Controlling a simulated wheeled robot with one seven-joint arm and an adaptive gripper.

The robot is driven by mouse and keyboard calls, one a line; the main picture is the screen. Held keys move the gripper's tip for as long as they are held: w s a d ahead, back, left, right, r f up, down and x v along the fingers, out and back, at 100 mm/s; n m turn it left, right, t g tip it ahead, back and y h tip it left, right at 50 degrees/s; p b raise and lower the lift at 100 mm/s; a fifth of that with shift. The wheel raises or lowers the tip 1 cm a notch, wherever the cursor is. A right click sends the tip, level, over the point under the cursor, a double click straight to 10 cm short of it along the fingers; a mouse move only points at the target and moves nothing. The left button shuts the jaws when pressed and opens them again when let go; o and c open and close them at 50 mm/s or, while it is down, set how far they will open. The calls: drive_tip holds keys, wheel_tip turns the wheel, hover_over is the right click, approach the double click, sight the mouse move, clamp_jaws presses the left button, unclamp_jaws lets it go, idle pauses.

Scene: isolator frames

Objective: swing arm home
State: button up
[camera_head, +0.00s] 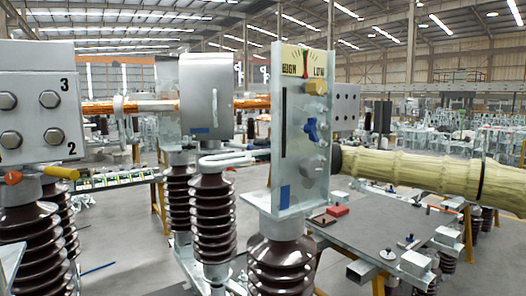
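My gripper is not in view, and no part of it can be made out. An upright grey panel (261,130) stands near the middle on a brown ribbed insulator (281,268). Its dial (304,61) is marked HIGN and LOW, with a red pointer standing about upright. Below the dial are a yellow knob (314,88), a blue knob (311,129) and a grey knob (314,165). A pale yellow ribbed cylinder (420,172) runs from behind the panel to the right edge; I cannot tell what it belongs to.
More brown insulators (212,225) stand behind. Some floor (115,225) is open at left.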

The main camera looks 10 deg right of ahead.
drive_tip(key=shift+o, duration=0.3)
drive_tip(key=shift+s+d, duration=0.3)
drive_tip(key=shift+s, duration=0.15)
drive_tip(key=v, duration=1.1)
drive_tip(key=shift+w+d, duration=0.1)
drive_tip(key=shift+w, duration=0.05)
